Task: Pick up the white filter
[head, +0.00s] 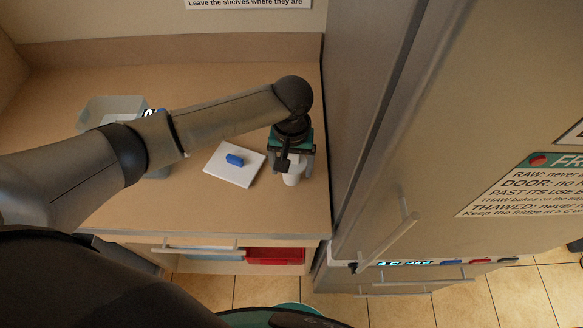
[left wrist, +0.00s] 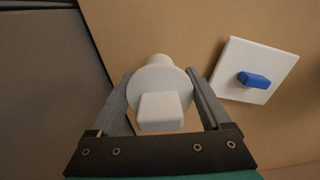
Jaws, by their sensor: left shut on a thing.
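The white filter (left wrist: 158,98) is between the two fingers of my left gripper (left wrist: 162,84) in the left wrist view. It has a round disc-like body, a blocky end towards the camera and a narrower round part beyond. In the head view the lower part of the filter (head: 291,179) shows under my left gripper (head: 296,167), which is shut on it at the right end of the counter. I cannot tell whether the filter still touches the counter. My right gripper is not in view.
A white square plate with a blue grip (head: 235,160) lies just left of the gripper. A translucent bin (head: 112,104) stands farther left, partly behind my arm. The tall fridge (head: 375,190) closes off the right. Below the counter is an open drawer with a red container (head: 275,255).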

